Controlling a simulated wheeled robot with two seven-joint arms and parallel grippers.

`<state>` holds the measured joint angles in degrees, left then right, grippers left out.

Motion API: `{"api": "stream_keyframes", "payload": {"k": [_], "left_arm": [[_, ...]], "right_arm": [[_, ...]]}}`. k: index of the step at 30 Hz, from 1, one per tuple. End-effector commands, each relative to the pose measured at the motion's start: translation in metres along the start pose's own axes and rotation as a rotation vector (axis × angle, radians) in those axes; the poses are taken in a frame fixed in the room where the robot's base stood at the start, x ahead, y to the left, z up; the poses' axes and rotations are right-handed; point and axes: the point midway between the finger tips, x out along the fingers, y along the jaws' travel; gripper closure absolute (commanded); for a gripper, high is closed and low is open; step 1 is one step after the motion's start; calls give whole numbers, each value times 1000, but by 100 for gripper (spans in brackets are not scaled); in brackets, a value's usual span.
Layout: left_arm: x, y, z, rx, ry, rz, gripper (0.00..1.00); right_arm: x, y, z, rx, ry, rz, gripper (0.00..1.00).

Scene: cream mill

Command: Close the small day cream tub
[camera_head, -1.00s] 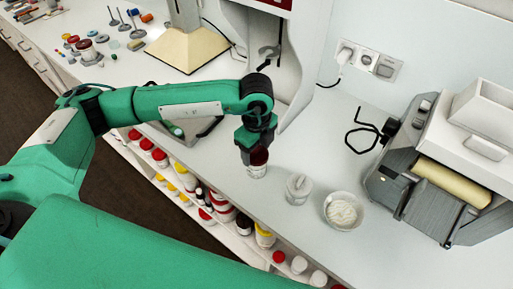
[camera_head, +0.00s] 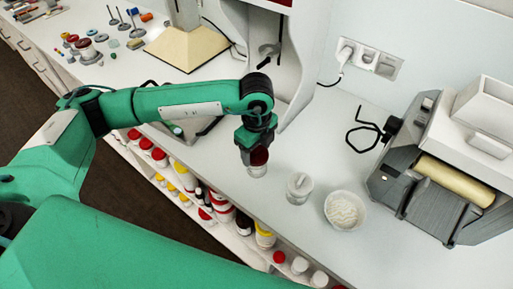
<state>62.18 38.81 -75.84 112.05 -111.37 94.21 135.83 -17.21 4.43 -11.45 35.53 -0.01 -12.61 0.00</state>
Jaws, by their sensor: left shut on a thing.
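A small white tub (camera_head: 257,171) stands on the counter near its front edge, in the middle of the head view. A dark red lid (camera_head: 260,157) sits at its top, between the fingers of my left gripper (camera_head: 257,153). My left gripper points down from above and is shut on the red lid. The fingers hide part of the lid, so I cannot tell whether it is fully seated on the tub. My right gripper is not in view.
A roller mill (camera_head: 435,180) fills the right side. Shelves of lidded tubs (camera_head: 220,208) run below the front edge.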

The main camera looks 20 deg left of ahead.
Motion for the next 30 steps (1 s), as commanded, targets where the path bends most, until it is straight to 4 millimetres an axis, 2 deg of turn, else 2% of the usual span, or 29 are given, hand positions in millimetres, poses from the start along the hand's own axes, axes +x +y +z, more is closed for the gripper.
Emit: {"api": "stream_keyframes", "payload": {"k": [28, 29, 30], "left_arm": [[3, 0, 0, 0, 0, 0, 61], [3, 0, 0, 0, 0, 0, 33], [3, 0, 0, 0, 0, 0, 25]], "right_arm": [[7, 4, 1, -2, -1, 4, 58], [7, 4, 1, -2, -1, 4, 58], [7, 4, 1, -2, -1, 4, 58]]}}
